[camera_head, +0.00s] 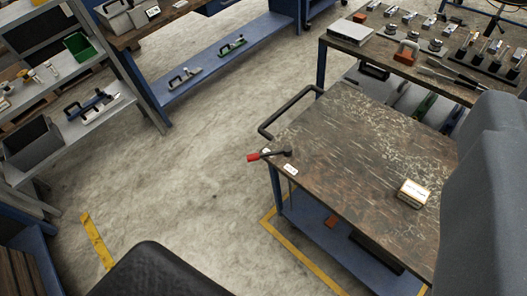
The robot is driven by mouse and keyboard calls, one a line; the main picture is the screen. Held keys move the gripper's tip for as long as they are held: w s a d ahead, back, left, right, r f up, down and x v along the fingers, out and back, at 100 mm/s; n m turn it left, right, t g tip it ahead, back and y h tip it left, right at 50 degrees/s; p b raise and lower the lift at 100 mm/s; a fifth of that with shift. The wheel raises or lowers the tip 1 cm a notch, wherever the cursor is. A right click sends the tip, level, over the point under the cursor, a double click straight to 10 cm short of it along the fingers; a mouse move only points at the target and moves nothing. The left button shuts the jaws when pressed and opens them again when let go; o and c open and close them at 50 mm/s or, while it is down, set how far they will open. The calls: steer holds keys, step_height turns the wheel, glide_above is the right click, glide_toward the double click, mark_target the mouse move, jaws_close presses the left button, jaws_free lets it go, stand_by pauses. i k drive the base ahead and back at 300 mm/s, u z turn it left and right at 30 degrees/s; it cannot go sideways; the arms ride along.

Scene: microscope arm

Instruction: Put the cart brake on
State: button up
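The cart (345,150) stands right of centre, with a worn brown top, a blue frame and a lower shelf. A black lever with a red grip (254,157) sits at the left corner of its top, the grip sticking out past the edge to the left. A small white label (290,169) lies just below the lever's pivot. I cannot read it or tell the brake's state. A black push handle (285,113) loops out from the cart's far left side. My gripper's fingertips do not show.
A small box (412,193) lies on the cart top. A workbench with tools (400,70) stands behind. Shelves (115,105) are at the left and a blue-shelved bench (215,62) at the back. Open floor (170,180) lies left of the cart. A dark shape and a grey shape block the lower left and right.

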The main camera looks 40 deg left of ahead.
mark_target(288, 150)
steer(key=z, duration=2.6)
steer(key=k, duration=0.6)
steer(key=u, duration=2.8)
steer(key=i, duration=0.6)
steer(key=u, duration=0.05)
